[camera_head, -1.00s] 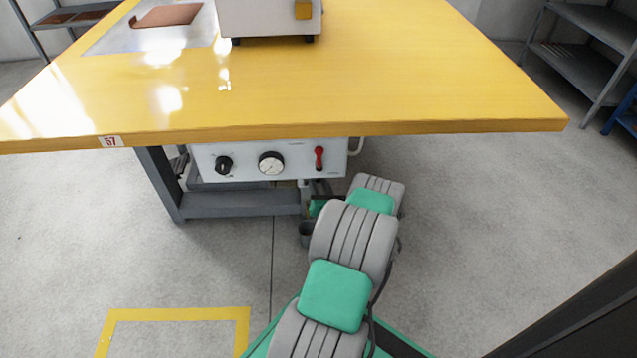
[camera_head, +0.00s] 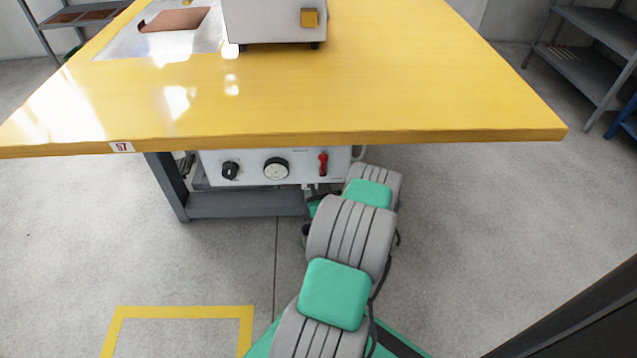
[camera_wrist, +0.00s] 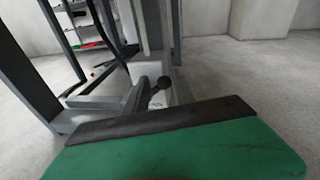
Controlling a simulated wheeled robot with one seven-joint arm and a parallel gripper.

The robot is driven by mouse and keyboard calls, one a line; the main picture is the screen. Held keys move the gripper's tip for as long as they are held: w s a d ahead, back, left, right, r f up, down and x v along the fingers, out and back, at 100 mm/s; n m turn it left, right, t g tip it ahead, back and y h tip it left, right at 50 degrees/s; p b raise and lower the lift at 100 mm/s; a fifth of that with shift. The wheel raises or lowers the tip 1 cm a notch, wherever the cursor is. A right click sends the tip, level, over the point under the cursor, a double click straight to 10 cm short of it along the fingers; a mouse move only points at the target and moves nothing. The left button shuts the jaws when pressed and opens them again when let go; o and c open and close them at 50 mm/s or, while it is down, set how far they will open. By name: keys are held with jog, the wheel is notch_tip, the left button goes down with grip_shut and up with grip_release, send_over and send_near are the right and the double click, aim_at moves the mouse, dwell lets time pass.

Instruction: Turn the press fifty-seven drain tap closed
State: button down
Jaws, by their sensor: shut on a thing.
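The bench of press fifty-seven carries a "57" label (camera_head: 121,147) on its front edge. Under the top hangs a white control panel (camera_head: 222,156). Below its right end a small grey pipe fitting (camera_head: 308,189) shows, where the drain tap is. My gripper (camera_head: 314,208) is at this spot, mostly hidden behind my arm. In the wrist view its green finger with a dark pad (camera_wrist: 165,120) fills the foreground. A dark ball-ended lever (camera_wrist: 165,83) stands just beyond the pad. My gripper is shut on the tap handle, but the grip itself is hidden.
The panel has a black knob (camera_head: 230,171), a round gauge (camera_head: 276,169) and a red lever (camera_head: 323,163). The yellow bench top (camera_head: 400,100) overhangs the work spot. A grey bench frame (camera_head: 245,205) stands left of my gripper. Floor to the right is clear.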

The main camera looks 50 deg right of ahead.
jog(key=shift+s+a+f, duration=0.1)
jog(key=shift+a+f, duration=0.25)
jog(key=shift+f, duration=0.2)
jog(key=c, duration=1.3)
grip_release()
jog(key=shift+o, duration=1.4)
jog(key=shift+d+r, duration=0.25)
jog(key=shift+r, duration=0.05)
jog(key=p+v, duration=0.2)
jog(key=v, duration=0.5)
jog(key=shift+s+a, duration=0.25)
jog(key=shift+a, duration=0.05)
